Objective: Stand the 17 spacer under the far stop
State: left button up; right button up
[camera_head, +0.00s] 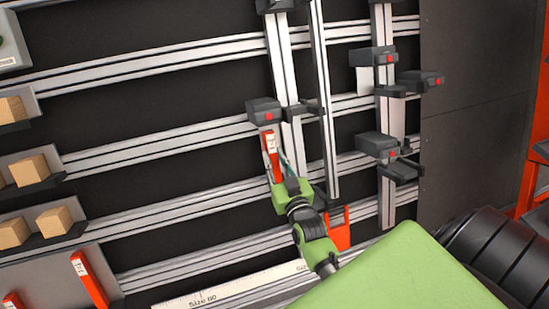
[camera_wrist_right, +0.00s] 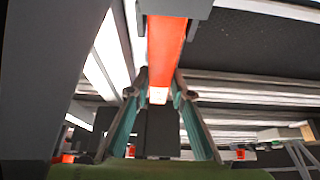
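A red spacer (camera_head: 274,172) with a white label stands upright, slightly tilted in the picture, just below a dark stop block (camera_head: 265,112) with a red mark. The label is too small to read. My right gripper (camera_head: 278,164) is at the spacer, with its green body below. In the right wrist view, its teal fingers (camera_wrist_right: 160,75) close in on both sides of the red spacer (camera_wrist_right: 166,40), whose upper part reaches a grey block (camera_wrist_right: 176,8). I cannot tell whether they touch. The spacer's lower end is hidden in the head view. My left gripper is out of view.
More red spacers (camera_head: 90,280) lean in a grey holder at lower left. Wooden blocks (camera_head: 54,222) sit on shelves at left. Other dark stops (camera_head: 374,56) (camera_head: 378,146) are on a rail to the right. A printed scale strip (camera_head: 235,287) runs along the bottom. A red bracket (camera_head: 339,232) stands behind my arm.

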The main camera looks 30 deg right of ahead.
jog(key=o, duration=0.4)
jog(key=shift+o, duration=0.2)
jog(key=v, duration=1.2)
